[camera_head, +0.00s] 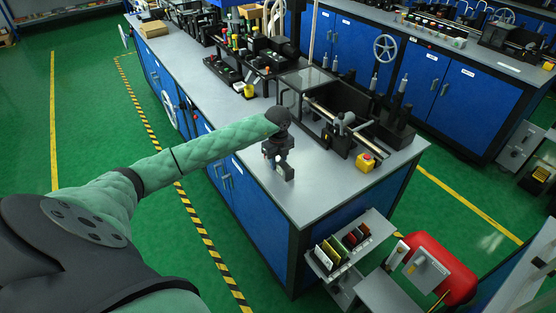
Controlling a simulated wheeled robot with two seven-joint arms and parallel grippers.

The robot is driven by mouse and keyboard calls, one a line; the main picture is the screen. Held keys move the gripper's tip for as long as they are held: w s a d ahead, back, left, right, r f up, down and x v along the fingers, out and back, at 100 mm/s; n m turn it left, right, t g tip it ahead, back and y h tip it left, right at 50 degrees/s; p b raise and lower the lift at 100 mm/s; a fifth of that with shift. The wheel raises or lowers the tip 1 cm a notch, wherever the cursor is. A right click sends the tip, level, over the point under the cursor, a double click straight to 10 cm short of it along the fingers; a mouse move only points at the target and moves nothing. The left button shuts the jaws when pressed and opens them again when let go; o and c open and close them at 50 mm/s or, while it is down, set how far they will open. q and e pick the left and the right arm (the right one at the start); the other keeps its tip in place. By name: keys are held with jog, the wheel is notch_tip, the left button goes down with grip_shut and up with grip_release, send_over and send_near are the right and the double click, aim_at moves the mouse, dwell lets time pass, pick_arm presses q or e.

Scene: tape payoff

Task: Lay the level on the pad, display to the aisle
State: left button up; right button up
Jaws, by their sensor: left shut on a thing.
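My left arm reaches in from the left, over the near part of the grey bench top. My left gripper (277,152) points down there and is shut on a small dark block with a pale face, seemingly the level (287,174). The block is at or just above the bench top; I cannot tell whether it touches. The gripper hides its upper part, and which way its display faces is too small to tell. I cannot make out the pad. My right gripper is not in view.
The bench top (325,185) is clear to the right of the gripper. Behind stands a black machine (350,125) with a yellow box with a red button (365,162). A tray of coloured items (345,243) hangs at the bench end. The green aisle (95,130) lies left.

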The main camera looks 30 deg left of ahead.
pick_arm(q)
jog(key=shift+f, duration=0.25)
jog(key=shift+f, duration=0.1)
jog(key=o, duration=1.1)
